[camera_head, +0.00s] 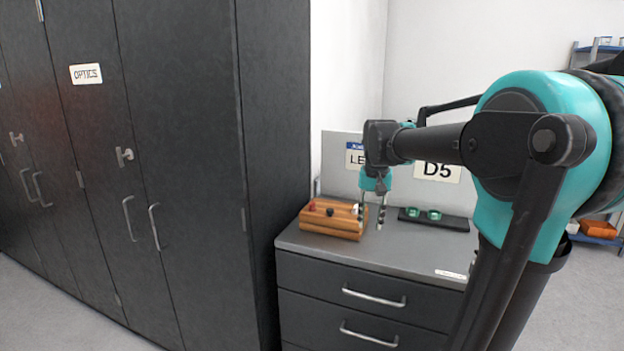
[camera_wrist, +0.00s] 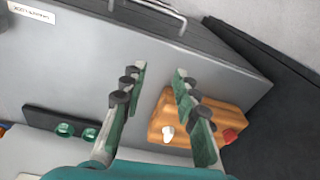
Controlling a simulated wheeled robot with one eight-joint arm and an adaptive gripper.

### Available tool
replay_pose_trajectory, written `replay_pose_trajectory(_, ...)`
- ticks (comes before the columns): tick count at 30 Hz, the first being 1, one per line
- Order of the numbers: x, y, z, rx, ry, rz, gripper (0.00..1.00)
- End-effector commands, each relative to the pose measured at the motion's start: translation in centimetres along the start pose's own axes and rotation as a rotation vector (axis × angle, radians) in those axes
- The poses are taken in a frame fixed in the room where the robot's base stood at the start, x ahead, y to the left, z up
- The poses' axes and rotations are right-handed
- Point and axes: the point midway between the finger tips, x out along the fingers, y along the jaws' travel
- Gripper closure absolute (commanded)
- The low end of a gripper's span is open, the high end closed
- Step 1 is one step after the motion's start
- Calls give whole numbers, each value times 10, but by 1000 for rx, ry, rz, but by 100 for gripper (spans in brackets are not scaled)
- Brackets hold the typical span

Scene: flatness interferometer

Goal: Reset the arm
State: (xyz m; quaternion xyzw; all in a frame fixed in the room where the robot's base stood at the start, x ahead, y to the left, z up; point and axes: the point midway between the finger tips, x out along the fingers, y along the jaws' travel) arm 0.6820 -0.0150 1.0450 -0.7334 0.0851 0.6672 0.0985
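My arm reaches in from the right in the head view, over a grey drawer unit (camera_head: 400,250). The wooden block also shows in the wrist view (camera_wrist: 228,112), partly hidden behind one finger. It carries small red, black and white knobs.
A dark tray (camera_head: 455,223) with two green round pieces lies right of the block. Tall dark cabinets (camera_head: 190,160), one labelled OPTICS, stand close at the left. Orange bins (camera_head: 598,229) sit on a shelf far right.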

Motion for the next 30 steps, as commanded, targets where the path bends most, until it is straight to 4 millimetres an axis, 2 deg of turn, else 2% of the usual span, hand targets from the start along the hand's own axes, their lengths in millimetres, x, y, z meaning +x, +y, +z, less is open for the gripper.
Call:
replay_pose_trajectory(5,50,18,38,-56,59,-16,70)
replay_pose_trajectory(8,89,34,72,-102,109,-25,70)
replay_pose_trajectory(12,142,56,128,-174,184,-33,70)
replay_pose_trajectory(15,169,68,161,-213,227,-34,70)
replay_pose_trajectory(18,186,76,184,-240,256,-34,70)
replay_pose_trajectory(21,195,80,196,-254,270,-33,70)
replay_pose_trajectory(30,197,81,198,-259,274,-32,70)
